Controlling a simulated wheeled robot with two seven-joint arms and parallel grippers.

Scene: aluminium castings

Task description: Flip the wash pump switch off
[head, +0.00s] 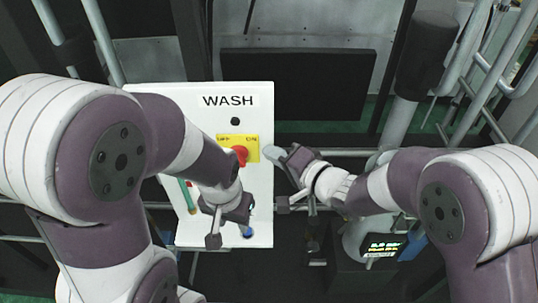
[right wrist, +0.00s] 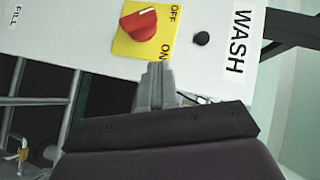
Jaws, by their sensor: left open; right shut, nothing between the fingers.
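The wash pump switch is a red rotary knob (head: 239,155) on a yellow plate (head: 224,140) marked OFF and ON, below the word WASH on a white panel (head: 150,98). In the right wrist view the knob (right wrist: 138,22) shows whole, and its white mark points toward the OFF side. My right gripper (head: 268,153) is shut and empty beside the plate's right edge. In the right wrist view its fingertips (right wrist: 155,66) lie just off the ON side, apart from the knob. My left gripper (head: 230,238) is open and empty in front of the panel's lower part.
A black round fitting (head: 235,121) sits above the yellow plate. A blue button (head: 248,232) is low on the panel, close to my left gripper. A green tube with a red top (head: 188,195) is at the panel's left. Metal rails (head: 490,85) stand at the right.

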